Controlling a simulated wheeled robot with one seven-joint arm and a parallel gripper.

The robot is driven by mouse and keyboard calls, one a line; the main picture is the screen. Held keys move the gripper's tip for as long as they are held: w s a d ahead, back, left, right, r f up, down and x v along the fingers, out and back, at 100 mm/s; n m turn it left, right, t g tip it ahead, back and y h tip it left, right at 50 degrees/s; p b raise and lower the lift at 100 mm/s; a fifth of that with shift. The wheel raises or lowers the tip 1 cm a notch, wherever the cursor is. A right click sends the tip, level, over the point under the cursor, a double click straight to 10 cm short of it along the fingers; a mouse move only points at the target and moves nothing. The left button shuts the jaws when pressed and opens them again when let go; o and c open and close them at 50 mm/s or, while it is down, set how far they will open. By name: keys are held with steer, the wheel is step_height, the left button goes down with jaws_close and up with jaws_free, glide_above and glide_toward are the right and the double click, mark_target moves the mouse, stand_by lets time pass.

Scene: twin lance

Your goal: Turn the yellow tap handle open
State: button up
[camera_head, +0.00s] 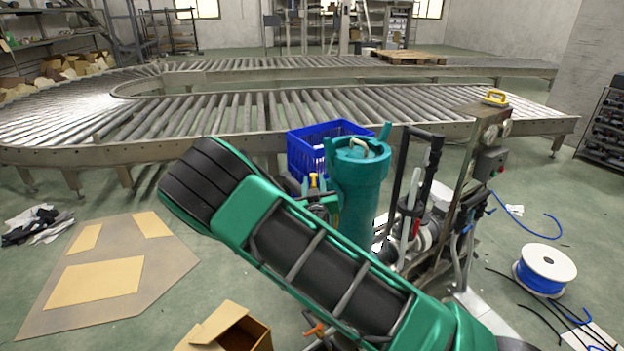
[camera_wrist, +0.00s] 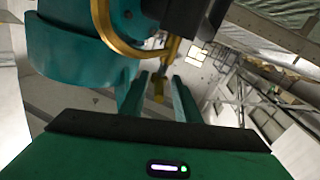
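A small yellow tap handle (camera_wrist: 158,88) shows in the wrist view between the two teal fingers of my gripper (camera_wrist: 161,78). The fingers are apart, with a gap on each side of the handle. I cannot tell how deep the handle sits between them or whether either finger touches it. A curved brass-coloured pipe (camera_wrist: 108,38) arches above, in front of a teal body. In the head view a small yellow piece, likely the same handle (camera_head: 314,180), stands left of the teal canister (camera_head: 358,190). My arm hides most of that area and my gripper's fingertips.
A blue crate (camera_head: 306,155) stands behind the canister. A pump rig with hoses and a post (camera_head: 470,170) stands to the right. A second yellow handle (camera_head: 495,97) tops that post. A roller conveyor (camera_head: 230,112) crosses behind. Flattened cardboard (camera_head: 165,280) and a hose reel (camera_head: 545,265) lie on the floor.

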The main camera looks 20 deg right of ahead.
mark_target(314, 176)
steer(key=shift+x, duration=1.9)
steer(key=shift+c, duration=0.2)
jaws_close()
steer(key=shift+d, duration=0.1)
